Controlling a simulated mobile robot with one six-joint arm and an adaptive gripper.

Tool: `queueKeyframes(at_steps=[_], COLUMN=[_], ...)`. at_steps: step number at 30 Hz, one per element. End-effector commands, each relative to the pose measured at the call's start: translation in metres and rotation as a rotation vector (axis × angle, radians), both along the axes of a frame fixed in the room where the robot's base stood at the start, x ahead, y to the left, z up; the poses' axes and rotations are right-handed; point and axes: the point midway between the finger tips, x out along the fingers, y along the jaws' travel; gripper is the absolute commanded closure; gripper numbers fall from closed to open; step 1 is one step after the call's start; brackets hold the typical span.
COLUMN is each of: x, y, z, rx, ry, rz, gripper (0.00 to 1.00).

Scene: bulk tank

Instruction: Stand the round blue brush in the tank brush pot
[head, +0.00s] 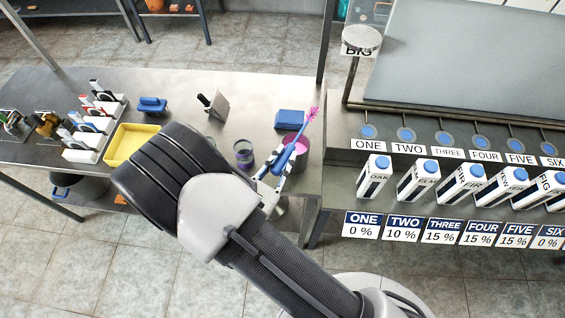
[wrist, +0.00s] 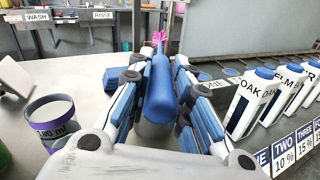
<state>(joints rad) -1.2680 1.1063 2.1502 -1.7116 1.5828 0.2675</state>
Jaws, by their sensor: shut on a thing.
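My gripper (head: 279,165) is shut on the thick blue grip of a brush (wrist: 161,90). The brush has a thin blue shaft and a pink bristle head (head: 313,113), pointing up and away at a tilt. The bristles also show at the top of the wrist view (wrist: 159,40). The brush is held over the right end of the steel table. A pink-topped round container (head: 301,144) stands just behind it, partly covered by brush and gripper. A grey metallic cylinder (wrist: 150,130) shows under the grip in the wrist view. I cannot tell which vessel is the tank brush pot.
A purple-rimmed measuring cup (head: 243,153) stands left of my gripper. A blue block (head: 290,119) lies behind, and a yellow tray (head: 131,144) and a blue scrubber (head: 152,105) lie further left. Labelled cartons (head: 374,177) line the right-hand bench. The table's back middle is fairly clear.

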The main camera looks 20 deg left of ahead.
Motion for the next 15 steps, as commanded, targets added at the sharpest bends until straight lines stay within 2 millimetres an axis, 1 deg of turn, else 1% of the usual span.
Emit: queueKeyframes(at_steps=[1,9,15], x=[0.0001,0.0001,0.0001], y=[0.0002,0.0002,0.0001], z=[-0.0073,-0.0068,-0.0138], rx=[0.0,0.002,0.001], ry=[-0.001,-0.001,-0.001], rz=[0.0,0.0,0.0], gripper=[1.0,1.0,1.0])
